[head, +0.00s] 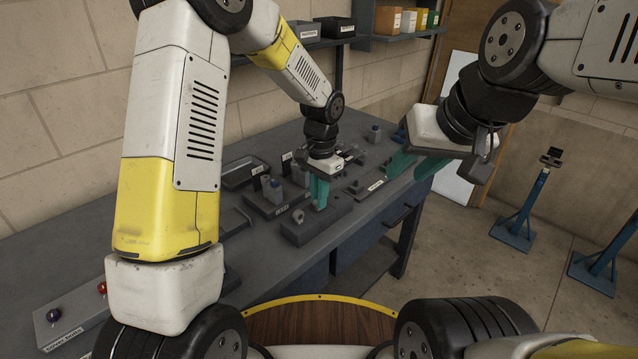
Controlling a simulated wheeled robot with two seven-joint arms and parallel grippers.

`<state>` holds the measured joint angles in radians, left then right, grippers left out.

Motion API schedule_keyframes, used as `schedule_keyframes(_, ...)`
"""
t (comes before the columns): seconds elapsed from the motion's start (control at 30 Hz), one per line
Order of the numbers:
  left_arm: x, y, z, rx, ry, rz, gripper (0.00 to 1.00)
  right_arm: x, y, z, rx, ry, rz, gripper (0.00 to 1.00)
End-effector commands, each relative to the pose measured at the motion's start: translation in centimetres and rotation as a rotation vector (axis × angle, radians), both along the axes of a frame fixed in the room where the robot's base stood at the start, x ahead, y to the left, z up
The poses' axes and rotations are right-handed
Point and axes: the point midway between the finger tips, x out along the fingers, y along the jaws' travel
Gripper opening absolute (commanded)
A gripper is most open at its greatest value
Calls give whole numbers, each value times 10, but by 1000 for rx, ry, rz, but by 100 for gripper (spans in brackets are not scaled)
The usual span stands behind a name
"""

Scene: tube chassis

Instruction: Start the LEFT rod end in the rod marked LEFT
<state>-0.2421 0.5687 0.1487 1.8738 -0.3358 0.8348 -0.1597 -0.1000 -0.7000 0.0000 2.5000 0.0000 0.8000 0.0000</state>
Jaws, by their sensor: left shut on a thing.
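My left gripper (320,192) points down with its teal fingers shut, at a dark grey block (328,223) near the bench's front edge. The part in its fingers is too small and hidden to make out. A small grey ring-shaped piece (298,215) stands on the block just left of the fingers and looks like a rod end. I cannot read which side it is marked for. The rod marked LEFT cannot be told apart from here. My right gripper (413,165) hangs to the right, near the bench's right end, with its teal fingers apart and nothing seen between them.
Trays and small labelled fixtures (268,192) stand on the grey bench (150,268) behind the block. A box with red and blue knobs (80,318) sits at the front left. Bins (388,20) line a shelf at the back. Blue stands (520,222) are on the floor at right.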

Motion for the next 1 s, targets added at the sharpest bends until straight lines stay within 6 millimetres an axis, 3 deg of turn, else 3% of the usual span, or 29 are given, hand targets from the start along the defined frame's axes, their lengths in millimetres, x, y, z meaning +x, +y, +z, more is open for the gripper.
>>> schedule_keyframes(0.7,2,-2,48,-1,-2,0,0,0,0,0,0,0,0,34)
schedule_keyframes(1.0,2,-2,54,-1,-1,0,0,0,0,0,0,0,0,34)
